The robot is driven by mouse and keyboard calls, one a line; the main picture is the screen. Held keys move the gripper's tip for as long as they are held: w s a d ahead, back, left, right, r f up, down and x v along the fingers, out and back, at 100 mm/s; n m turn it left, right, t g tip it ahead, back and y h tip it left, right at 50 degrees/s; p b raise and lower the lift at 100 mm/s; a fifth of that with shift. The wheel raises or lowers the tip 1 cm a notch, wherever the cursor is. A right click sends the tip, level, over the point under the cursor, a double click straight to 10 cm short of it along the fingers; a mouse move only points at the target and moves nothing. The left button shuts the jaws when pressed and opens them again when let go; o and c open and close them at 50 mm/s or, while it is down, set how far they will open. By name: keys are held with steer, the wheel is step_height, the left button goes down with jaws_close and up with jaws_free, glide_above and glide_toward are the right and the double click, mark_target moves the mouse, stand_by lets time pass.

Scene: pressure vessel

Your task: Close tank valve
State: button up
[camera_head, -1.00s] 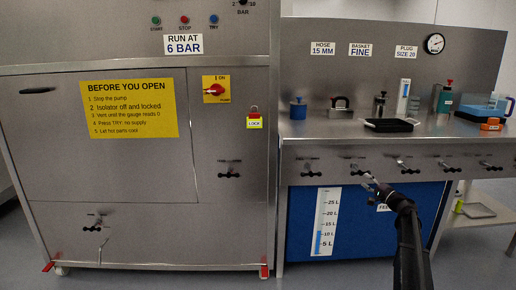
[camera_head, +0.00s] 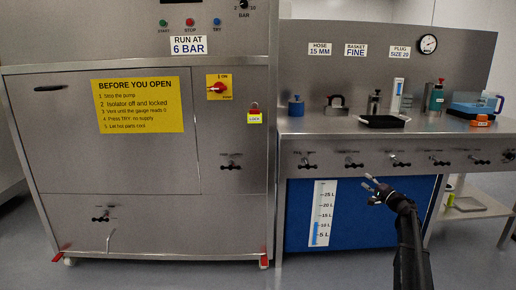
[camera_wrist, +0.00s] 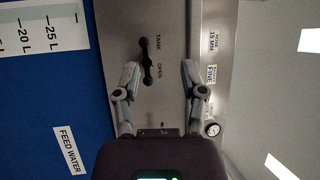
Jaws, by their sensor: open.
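The tank valve (camera_wrist: 149,62) is a black bar handle with knobbed ends on the steel panel. In the wrist view it stands beside the printed words TANK and OPEN, its bar running along the panel edge. In the head view it appears to be the second valve from the left (camera_head: 352,164) under the counter. My gripper (camera_wrist: 160,72) is open and empty, its two fingers spread on either side of the handle in the picture, which lies closer to the left finger. In the head view my gripper (camera_head: 372,183) is just below and right of that valve. No contact shows.
Several similar valves line the panel, including neighbours at left (camera_head: 306,163) and right (camera_head: 398,161). A blue feed water tank (camera_head: 350,225) with a level scale (camera_head: 322,213) is below. The counter (camera_head: 300,124) above holds a black tray (camera_head: 383,121) and tools.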

steer(key=s+a+f+n+g+h+p, duration=0.1)
steer(key=s+a+f+n+g, duration=0.4)
steer(key=s+a, duration=0.55)
steer(key=s+a+f+n+g+p, duration=0.1)
steer(key=s+a+f+n+g, duration=0.2)
steer(key=s+a+f+g, duration=0.75)
steer(key=s+a+f+n+g+h+p, duration=0.1)
steer(key=s+a+h, duration=0.3)
steer(key=s, duration=0.6)
steer(key=s+a+f+n+g+h+p, duration=0.15)
steer(key=s+h, duration=0.35)
steer(key=s, duration=0.6)
step_height(320, 180, up, 37)
steer(key=p, duration=3.6)
steer(key=shift+w+a+r+t+p, duration=0.25)
steer(key=shift+a+t+p, duration=0.1)
steer(key=shift+a+t, duration=0.1)
